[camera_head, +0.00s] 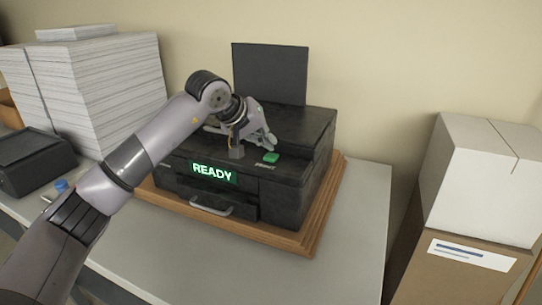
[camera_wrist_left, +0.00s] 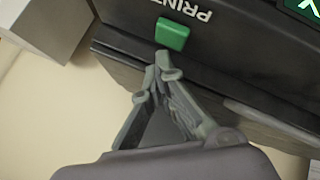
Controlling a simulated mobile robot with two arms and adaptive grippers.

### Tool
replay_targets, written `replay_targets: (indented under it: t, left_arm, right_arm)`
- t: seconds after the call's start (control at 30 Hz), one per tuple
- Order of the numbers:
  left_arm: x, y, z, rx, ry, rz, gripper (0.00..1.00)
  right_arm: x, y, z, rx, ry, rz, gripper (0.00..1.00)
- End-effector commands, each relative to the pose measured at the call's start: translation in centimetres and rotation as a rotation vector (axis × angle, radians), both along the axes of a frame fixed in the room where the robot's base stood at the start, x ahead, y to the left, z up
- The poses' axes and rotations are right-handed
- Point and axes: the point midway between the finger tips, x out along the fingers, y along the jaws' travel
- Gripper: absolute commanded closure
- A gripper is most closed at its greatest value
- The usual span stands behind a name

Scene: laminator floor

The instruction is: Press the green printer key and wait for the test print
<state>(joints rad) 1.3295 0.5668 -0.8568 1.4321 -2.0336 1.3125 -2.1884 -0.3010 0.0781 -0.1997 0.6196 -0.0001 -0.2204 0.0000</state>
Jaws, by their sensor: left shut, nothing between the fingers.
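The black printer (camera_head: 288,205) stands on a wooden board, and its front display (camera_head: 213,172) reads READY in green. The green key (camera_head: 271,157) is on the printer's top at the front right, above a PRINT label. It also shows in the left wrist view (camera_wrist_left: 172,34), near the top centre. My left gripper (camera_head: 271,142) is over the printer's top, close to the key; in the left wrist view its fingertips (camera_wrist_left: 162,65) are together, empty, and appear just short of the key. Whether they touch it cannot be told. My right gripper is not in view.
Tall stacks of white paper (camera_head: 110,95) stand at the left, with a dark device (camera_head: 35,160) in front of them. A white box (camera_head: 485,180) sits on a cardboard box (camera_head: 450,262) at the right.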

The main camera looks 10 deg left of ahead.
Motion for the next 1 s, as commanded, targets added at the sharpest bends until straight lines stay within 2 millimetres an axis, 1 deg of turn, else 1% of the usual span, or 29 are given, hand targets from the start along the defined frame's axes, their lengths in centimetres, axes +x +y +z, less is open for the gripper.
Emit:
replay_targets:
  t: [0.33, 0.6, 1.0]
  left_arm:
    - [0.0, -0.02, -0.05, 0.0, 0.0, 0.0, 1.0]
    - [-0.04, -0.01, -0.9, 0.0, 0.001, -0.001, 1.0]
    - [-0.02, 0.0, -0.87, 0.0, 0.0, 0.0, 1.0]
  right_arm:
    - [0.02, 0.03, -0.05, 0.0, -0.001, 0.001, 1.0]
    - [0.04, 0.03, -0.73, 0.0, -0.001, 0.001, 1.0]
    - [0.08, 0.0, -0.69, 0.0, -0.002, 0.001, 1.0]
